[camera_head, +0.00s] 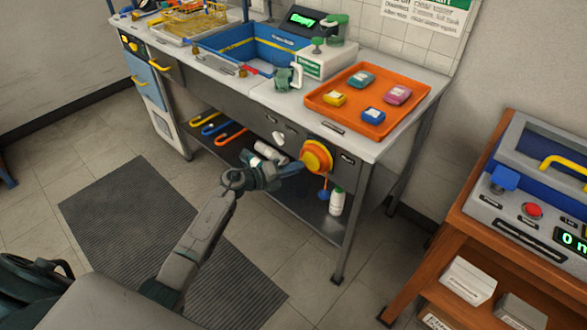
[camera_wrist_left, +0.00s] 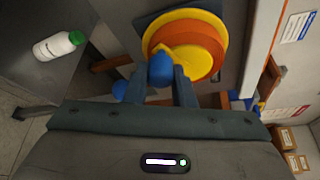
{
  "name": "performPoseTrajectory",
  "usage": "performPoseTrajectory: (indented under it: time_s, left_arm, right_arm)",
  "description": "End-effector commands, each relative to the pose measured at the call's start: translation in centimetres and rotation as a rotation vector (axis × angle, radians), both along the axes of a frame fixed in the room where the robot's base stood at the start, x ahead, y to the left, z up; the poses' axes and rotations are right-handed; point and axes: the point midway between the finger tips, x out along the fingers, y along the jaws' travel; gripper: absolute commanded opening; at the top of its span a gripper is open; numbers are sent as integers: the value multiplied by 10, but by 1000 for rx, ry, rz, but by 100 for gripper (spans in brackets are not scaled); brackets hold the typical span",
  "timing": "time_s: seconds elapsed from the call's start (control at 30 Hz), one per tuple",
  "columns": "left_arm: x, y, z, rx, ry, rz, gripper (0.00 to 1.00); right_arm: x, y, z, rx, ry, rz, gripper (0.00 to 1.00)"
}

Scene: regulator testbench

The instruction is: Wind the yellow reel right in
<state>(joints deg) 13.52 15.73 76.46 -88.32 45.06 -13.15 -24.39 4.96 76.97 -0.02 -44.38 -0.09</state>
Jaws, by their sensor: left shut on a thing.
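The yellow reel (camera_head: 316,157), with an orange rim, is mounted on the bench's front panel. In the left wrist view the yellow and orange reel (camera_wrist_left: 190,48) fills the upper middle. A short orange cord hangs below it with a blue end piece (camera_head: 323,194). My left gripper (camera_head: 295,168) reaches the reel's left side. In the left wrist view its fingers (camera_wrist_left: 163,84) are shut on a blue knob (camera_wrist_left: 162,68) in front of the reel's face. Part of the blue end piece (camera_wrist_left: 120,90) shows beside one finger. My right gripper is not in view.
An orange tray (camera_head: 345,125) with several coloured blocks sits on the bench top above the reel. A white bottle with a green cap (camera_head: 337,201) stands on the lower shelf. A wooden stand with a console (camera_head: 530,200) is at the right.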

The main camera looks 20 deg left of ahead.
Motion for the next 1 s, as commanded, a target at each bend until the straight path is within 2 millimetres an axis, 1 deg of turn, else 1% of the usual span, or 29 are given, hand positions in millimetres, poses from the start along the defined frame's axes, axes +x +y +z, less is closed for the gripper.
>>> performPoseTrajectory:
  time_s: [0.27,0.3,0.4,0.67,0.77,0.87,1.0]
  left_arm:
    - [-1,0,-2,1,2,0,0]
    - [-1,0,-2,0,3,0,26]
    - [-1,0,-2,-1,2,0,44]
    - [-1,0,-1,-1,1,0,44]
    - [-4,4,0,1,1,0,44]
    - [-14,12,1,1,3,0,44]
    - [-36,31,4,5,3,0,44]
  right_arm:
    - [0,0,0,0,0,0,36]
    - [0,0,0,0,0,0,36]
    - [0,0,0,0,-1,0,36]
    - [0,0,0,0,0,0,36]
    - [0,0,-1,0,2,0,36]
    - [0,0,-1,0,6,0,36]
    - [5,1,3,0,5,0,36]
